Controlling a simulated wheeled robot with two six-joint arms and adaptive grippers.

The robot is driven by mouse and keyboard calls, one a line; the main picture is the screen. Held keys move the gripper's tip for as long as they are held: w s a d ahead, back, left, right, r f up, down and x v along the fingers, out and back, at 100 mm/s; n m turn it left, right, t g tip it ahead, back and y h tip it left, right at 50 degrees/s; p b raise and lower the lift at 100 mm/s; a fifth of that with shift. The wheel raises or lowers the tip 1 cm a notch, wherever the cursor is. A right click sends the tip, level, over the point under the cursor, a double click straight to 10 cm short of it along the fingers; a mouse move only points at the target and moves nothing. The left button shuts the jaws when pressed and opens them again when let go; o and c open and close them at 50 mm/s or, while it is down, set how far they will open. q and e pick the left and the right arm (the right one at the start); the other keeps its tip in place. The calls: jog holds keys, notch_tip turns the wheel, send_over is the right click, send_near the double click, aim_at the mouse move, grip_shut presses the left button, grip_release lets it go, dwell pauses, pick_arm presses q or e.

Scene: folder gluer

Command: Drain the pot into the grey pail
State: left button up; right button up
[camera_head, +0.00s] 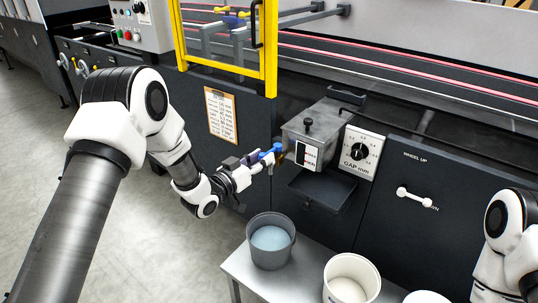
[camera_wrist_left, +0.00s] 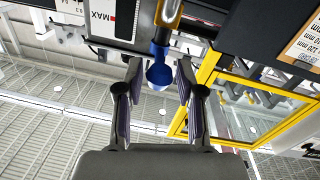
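The pot (camera_head: 318,122) is a grey metal box with a black-knobbed lid, mounted on the dark machine front; part of it shows in the left wrist view (camera_wrist_left: 125,20). Its outlet, with a brass part (camera_wrist_left: 169,12) and a blue handle (camera_wrist_left: 159,72), is on its left side. My left gripper (camera_head: 262,158) is at this handle. In the wrist view its fingers are apart on either side of the blue handle, with gaps visible. The grey pail (camera_head: 257,246) stands upright on the bench below, with a pale blue-grey surface inside. My right gripper is out of view.
A white bucket (camera_head: 337,268) and another white container (camera_head: 427,297) stand right of the pail on the light bench (camera_head: 240,273). A dark tray (camera_head: 322,188) juts out below the pot. A yellow guard frame (camera_head: 270,60) rises behind my left gripper.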

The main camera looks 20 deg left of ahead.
aim_at(273, 150)
pick_arm(q)
jog(key=x, duration=0.5)
jog(key=shift+w, duration=0.1)
grip_shut()
